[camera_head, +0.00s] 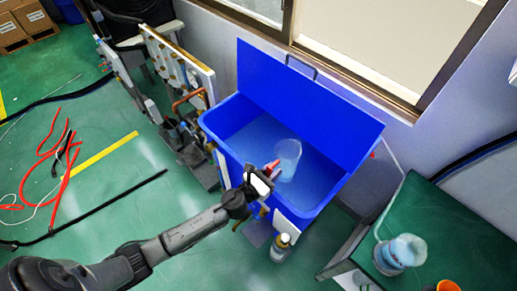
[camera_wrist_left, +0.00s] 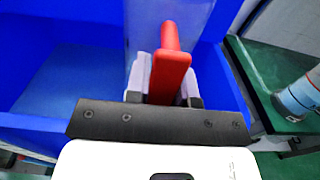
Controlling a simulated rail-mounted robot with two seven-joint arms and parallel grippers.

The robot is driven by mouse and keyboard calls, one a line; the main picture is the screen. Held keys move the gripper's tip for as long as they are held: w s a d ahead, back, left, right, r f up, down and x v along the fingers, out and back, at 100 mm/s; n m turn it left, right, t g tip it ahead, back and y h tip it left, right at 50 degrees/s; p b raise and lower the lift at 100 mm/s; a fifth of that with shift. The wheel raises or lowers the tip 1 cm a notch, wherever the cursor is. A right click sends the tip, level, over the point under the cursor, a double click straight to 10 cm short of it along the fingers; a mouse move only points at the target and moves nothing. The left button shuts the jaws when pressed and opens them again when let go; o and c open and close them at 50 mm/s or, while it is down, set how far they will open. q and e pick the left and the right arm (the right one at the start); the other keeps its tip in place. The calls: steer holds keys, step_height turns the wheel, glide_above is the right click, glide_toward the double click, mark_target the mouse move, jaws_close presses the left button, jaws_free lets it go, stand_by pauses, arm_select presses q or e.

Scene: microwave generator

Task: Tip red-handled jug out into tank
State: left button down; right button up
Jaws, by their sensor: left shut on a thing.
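The clear jug (camera_head: 289,157) with a red handle (camera_head: 272,168) is over the open blue tank (camera_head: 225,116). My left gripper (camera_head: 263,179) is shut on the red handle, at the tank's front side. The left wrist view shows the red handle (camera_wrist_left: 171,62) between the two pale fingers of my left gripper (camera_wrist_left: 165,92), with part of the clear jug (camera_wrist_left: 145,35) behind it. The jug looks close to upright; I cannot tell exactly how far it tilts or how much it holds. My right gripper is not in view.
The tank's raised blue lid (camera_head: 310,95) stands against the wall behind. A bottle (camera_head: 281,247) stands on the floor before the tank. Pipework (camera_head: 180,75) is left of it.

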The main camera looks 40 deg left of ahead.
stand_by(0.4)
arm_select(q)
steer(key=shift+a+f+n+b, duration=0.3)
steer(key=shift+n+b, duration=0.1)
steer(key=shift+n, duration=0.3)
steer(key=a+n, duration=0.1)
steer(key=n, duration=0.2)
steer(key=a+f+n+b, duration=0.1)
steer(key=n, duration=0.1)
steer(key=a+f+n+b, duration=0.1)
steer(key=n, duration=0.2)
steer(key=shift+w+a+f+n, duration=0.1)
steer(key=shift+w+a+n, duration=0.2)
steer(key=shift+w, duration=0.05)
steer(key=shift+d+f+n+b, duration=0.1)
steer(key=shift+f+n+b, duration=0.05)
steer(key=shift+n+b, duration=0.35)
steer(key=shift+r, duration=0.25)
